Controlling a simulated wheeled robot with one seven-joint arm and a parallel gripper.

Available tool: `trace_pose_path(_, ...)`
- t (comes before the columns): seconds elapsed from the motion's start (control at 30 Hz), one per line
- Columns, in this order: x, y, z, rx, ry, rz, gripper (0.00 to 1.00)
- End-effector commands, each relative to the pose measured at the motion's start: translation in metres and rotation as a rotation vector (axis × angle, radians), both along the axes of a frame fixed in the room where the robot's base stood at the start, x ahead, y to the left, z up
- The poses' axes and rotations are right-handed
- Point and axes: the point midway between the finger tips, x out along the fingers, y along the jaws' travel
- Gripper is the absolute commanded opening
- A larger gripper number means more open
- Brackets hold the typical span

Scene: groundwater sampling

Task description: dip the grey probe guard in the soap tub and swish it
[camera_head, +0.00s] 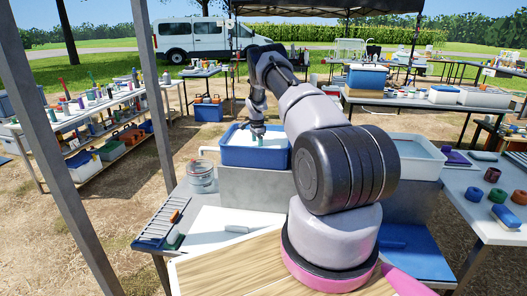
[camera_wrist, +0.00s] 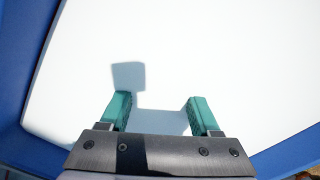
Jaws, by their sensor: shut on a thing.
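The soap tub is a blue tub (camera_head: 238,157) filled with white, on a grey stand at the middle of the head view. Its blue wall (camera_wrist: 22,50) edges the wrist view around the white surface. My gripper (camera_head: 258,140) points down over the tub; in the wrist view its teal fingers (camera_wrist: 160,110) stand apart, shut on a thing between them. A pale grey-blue shape there, taken as the grey probe guard (camera_wrist: 160,122), is hard to tell from the shadow. How deep it sits in the white is unclear.
A second tub (camera_head: 416,168) with pale contents stands right of my arm. A clear jar (camera_head: 201,176) stands left of the soap tub. A rack (camera_head: 163,222) lies at the table's left edge.

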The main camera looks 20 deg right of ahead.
Motion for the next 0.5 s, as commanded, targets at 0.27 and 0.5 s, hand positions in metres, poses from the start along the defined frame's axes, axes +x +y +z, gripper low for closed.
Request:
trace_pose_path(0.27,0.019,0.028,0.000,-0.002,-0.001,0.002,0.10)
trace_pose_path(0.5,0.027,0.040,0.000,-0.001,0.000,-0.001,0.10)
